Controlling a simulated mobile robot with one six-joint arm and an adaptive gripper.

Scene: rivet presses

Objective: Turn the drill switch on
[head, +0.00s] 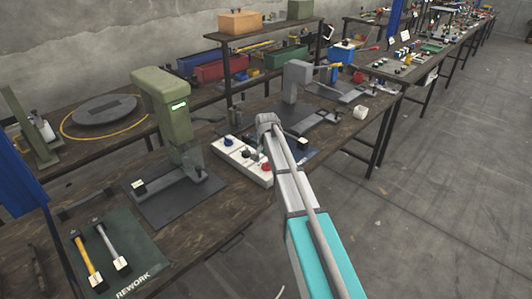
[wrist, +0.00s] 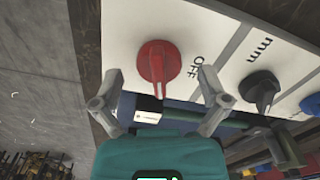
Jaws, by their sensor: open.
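A white control panel (head: 258,172) stands on the workbench in the head view. It fills the upper part of the wrist view (wrist: 112,28). A red rotary knob (wrist: 157,62) sits on it beside the printed word OFF (wrist: 197,60); its pointer is toward the bottom of the picture. The red knob also shows in the head view (head: 265,167). My gripper (wrist: 160,76) is open, with one finger on each side of the red knob and gaps to both. Whether either finger touches the panel I cannot tell. My arm hides part of the panel in the head view.
A black knob (wrist: 260,88) by the letters mm and a blue knob (wrist: 287,150) are on the same panel. A green press (head: 172,105) with a lit display stands left, a grey press (head: 296,82) behind. A REWORK mat (head: 140,262) holds two tools. Floor at right is clear.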

